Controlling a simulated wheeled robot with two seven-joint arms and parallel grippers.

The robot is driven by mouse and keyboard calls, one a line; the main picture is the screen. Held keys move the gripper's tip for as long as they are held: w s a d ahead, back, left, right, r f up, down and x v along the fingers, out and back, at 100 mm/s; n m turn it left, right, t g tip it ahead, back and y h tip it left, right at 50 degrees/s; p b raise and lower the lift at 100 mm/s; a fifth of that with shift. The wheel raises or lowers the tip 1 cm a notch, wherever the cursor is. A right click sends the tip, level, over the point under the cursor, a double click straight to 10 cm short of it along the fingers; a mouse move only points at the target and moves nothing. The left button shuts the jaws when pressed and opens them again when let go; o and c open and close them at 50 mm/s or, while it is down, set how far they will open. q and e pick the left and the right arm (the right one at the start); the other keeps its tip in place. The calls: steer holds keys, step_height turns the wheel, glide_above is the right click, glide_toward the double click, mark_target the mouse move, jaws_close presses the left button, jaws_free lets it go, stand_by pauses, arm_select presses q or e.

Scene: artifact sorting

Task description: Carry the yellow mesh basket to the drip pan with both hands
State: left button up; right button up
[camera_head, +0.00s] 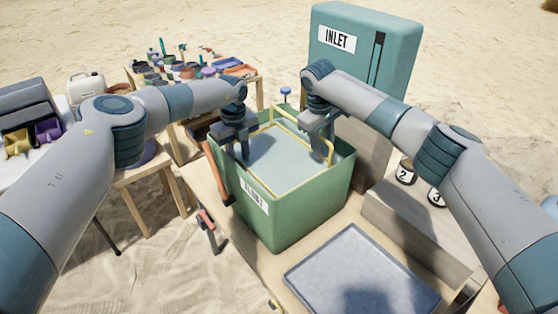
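The yellow mesh basket (286,122) sits inside a green tub (296,218). Its yellow rim shows around the pale surface in the tub, level with or slightly above the tub's edge. My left gripper (236,154) points down at the basket's left side, and my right gripper (322,155) points down at its right side by the yellow rim. Whether either is closed on the rim is too small to tell. The drip pan, a shallow grey tray (335,262), lies empty in front of the tub to the right, with a shadow across it.
A teal cabinet marked INLET (385,35) stands behind the tub. Numbered cups (405,173) stand at the right by a grey block (415,225). A red-handled tool (207,228) lies left of the tub. A cluttered table (250,95) is at the back left.

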arm_select(q)
steer(key=shift+f, duration=0.55)
arm_select(e)
steer(key=shift+d+f, duration=0.1)
steer(key=shift+f, duration=0.45)
arm_select(q)
steer(key=shift+c, duration=0.4)
arm_select(e)
steer(key=shift+c, duration=0.3)
arm_select(q)
jaws_close()
arm_select(e)
jaws_close()
arm_select(q)
steer(key=shift+r, duration=0.1)
arm_select(e)
steer(key=shift+r, duration=0.15)
